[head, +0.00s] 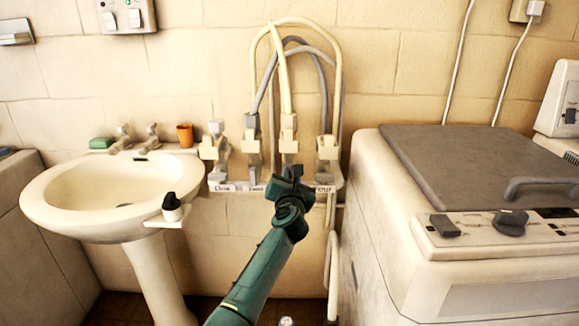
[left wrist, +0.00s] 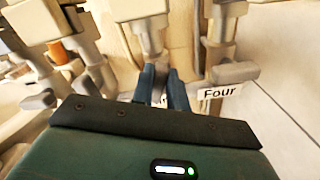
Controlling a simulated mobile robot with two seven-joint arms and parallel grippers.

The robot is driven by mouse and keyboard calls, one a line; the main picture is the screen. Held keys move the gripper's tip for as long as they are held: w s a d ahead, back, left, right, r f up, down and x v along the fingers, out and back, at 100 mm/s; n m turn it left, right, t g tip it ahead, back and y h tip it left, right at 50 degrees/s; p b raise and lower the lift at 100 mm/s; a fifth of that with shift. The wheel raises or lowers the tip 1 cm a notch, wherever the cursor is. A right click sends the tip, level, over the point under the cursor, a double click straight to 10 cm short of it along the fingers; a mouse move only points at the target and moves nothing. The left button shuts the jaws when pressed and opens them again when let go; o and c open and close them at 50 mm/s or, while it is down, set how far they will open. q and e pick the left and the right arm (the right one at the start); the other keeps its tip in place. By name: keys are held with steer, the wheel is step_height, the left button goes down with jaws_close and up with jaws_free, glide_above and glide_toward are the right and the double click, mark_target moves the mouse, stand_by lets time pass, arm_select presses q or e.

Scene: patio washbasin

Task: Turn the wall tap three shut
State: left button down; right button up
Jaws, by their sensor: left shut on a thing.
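Wall tap three (head: 288,145) is the third of the pale taps in a row on the wall, with a hose rising from it. In the left wrist view its pale body (left wrist: 150,38) stands straight ahead. My left gripper (head: 292,171) is at the lower end of tap three. Its two blue fingers (left wrist: 161,78) are shut on the tap's lower part, seemingly its handle, which is mostly hidden between them. The handle's exact angle cannot be told. The label under tap three is mostly covered by the gripper. My right gripper is not in view.
Wall tap four (head: 327,150) is close on the right, above its "Four" label (left wrist: 220,92). Wall tap two (head: 251,148) and wall tap one (head: 213,147) are on the left. A washbasin (head: 60,205) stands farther left, and a washing machine (head: 380,235) at right.

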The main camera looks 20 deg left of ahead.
arm_select(q)
steer(key=m+p, duration=0.2)
steer(key=m, duration=0.2)
steer(key=m+p, duration=0.2)
steer(key=m, duration=0.2)
steer(key=f+m+p, duration=0.1)
steer(key=m+p, duration=0.1)
steer(key=m, duration=0.3)
steer(key=shift+w+d+p, duration=0.1)
steer(key=shift+d+p, duration=0.3)
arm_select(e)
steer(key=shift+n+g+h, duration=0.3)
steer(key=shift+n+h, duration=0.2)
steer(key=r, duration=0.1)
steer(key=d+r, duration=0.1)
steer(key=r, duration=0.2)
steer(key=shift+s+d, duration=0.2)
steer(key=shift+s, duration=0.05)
arm_select(q)
steer(key=shift+f+m, duration=0.1)
steer(key=shift+m, duration=0.2)
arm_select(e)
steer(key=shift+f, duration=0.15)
arm_select(q)
steer(key=c, duration=1.4)
jaws_free()
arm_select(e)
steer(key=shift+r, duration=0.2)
